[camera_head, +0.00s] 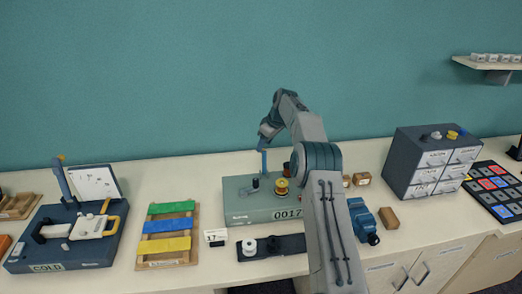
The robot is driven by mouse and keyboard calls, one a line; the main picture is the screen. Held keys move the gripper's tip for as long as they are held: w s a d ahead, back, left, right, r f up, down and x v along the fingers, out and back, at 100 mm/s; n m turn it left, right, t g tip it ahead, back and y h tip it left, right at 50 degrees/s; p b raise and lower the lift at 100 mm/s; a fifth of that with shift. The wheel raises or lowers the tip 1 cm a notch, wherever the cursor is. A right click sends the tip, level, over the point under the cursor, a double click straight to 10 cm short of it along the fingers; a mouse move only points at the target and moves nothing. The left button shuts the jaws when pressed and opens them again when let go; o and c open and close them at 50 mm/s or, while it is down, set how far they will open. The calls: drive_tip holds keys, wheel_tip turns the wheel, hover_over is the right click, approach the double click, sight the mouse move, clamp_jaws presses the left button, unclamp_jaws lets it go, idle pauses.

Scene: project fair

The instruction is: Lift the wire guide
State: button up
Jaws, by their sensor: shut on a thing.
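A grey-green box marked 0017 (236,207) stands on the table in the middle. A slim blue upright piece (263,162), which seems to be the wire guide, rises from its back part. My gripper (264,141) is at the top of this piece and is shut on it, as far as the small view shows. The fingertips are small and partly hidden by the wrist. A gold spool (281,187) and a dark knob (255,182) sit on top of the box. My arm hides the box's right part.
A black tray (290,245) with a white spool lies in front of the box. Coloured strips on a wooden rack (167,226) and a dark COLD device (70,252) lie left. A blue clamp-like device (363,221), a wooden block (389,218) and a drawer cabinet (400,175) stand right.

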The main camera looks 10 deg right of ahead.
drive_tip(key=b+v, duration=0.1)
drive_tip(key=v, duration=0.9)
drive_tip(key=shift+r, duration=0.4)
drive_tip(key=shift+d, duration=0.1)
drive_tip(key=s+a+r+m+h+b, duration=0.15)
drive_tip(key=s+r, duration=0.25)
drive_tip(key=s, duration=0.7)
drive_tip(key=s+a+r+m+h+b, duration=0.1)
drive_tip(key=s+a+r+m, duration=0.3)
drive_tip(key=s, duration=0.7)
drive_tip(key=s+d+f+m, duration=0.1)
drive_tip(key=s+f, duration=0.2)
drive_tip(key=s, duration=0.6)
drive_tip(key=s+f+m, duration=0.1)
drive_tip(key=s+f, duration=0.3)
drive_tip(key=s, duration=0.5)
drive_tip(key=s+d+f+m+b, duration=0.1)
drive_tip(key=s+f, duration=0.3)
drive_tip(key=s, duration=0.6)
drive_tip(key=shift+d+m+t+h, duration=0.3)
drive_tip(key=shift+m+t+h, duration=0.05)
drive_tip(key=shift+t, duration=0.05)
